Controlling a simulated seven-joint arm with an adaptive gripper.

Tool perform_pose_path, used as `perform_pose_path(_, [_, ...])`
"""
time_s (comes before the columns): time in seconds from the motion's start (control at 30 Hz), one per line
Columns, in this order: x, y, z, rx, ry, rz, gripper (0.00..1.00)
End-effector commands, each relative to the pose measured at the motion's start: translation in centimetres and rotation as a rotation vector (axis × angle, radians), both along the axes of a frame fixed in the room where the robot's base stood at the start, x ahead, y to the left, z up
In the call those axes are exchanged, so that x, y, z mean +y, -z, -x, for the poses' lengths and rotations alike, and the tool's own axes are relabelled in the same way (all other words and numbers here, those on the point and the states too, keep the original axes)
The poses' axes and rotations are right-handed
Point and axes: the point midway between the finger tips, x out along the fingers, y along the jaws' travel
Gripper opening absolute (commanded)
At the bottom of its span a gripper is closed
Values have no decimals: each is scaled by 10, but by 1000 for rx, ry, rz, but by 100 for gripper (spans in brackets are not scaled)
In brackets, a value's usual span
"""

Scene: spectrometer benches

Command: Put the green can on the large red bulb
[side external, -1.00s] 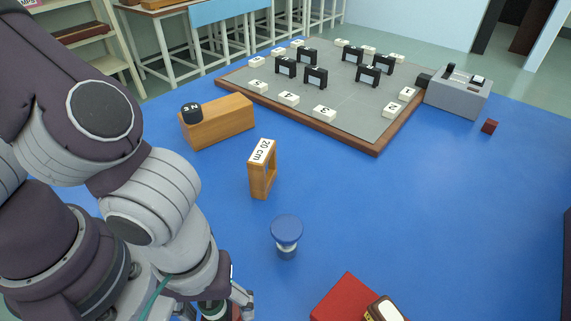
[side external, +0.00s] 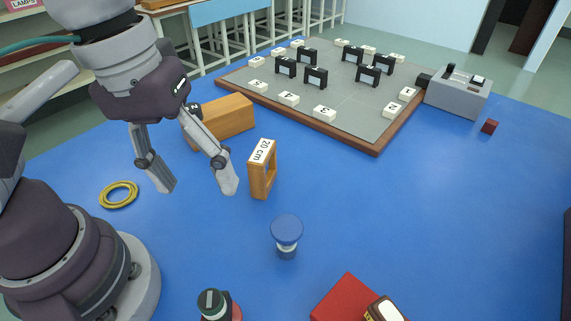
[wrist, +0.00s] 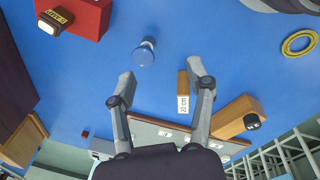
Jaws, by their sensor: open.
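A dark green can (side external: 212,303) with a grey mark on its top stands at the bottom edge of the side view. A red rounded part (side external: 236,313) shows beside and under it, probably the large red bulb. The can seems to rest on this red part, but the frame edge cuts off the lower portion, so the contact is hidden. My gripper (side external: 199,190) is open and empty, raised above the table well behind the can. In the wrist view my gripper (wrist: 158,75) also has its fingers apart with nothing between them. The can is not seen there.
A blue-topped piece (side external: 286,229) stands mid-table. A red box (side external: 345,291) lies front right. The wooden 20 cm stand (side external: 262,180) and wooden block (side external: 228,118) are near my gripper. Yellow rings (side external: 118,195) lie left. A grey board (side external: 340,88) is behind.

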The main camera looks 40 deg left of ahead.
Motion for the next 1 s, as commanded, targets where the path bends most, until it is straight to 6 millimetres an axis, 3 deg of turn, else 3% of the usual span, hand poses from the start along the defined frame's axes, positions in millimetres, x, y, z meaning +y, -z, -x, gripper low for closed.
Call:
perform_pose_path(0.1, [57,-5,-24,-174,185,-33,53])
perform_pose_path(0.2, [95,-5,-29,-289,341,-121,53])
perform_pose_path(0.3, [118,-5,-29,-349,444,-203,53])
perform_pose_path(0.43, [127,-4,-28,-371,500,-247,53])
perform_pose_path(1.0, [126,-4,-28,-370,505,-246,53])
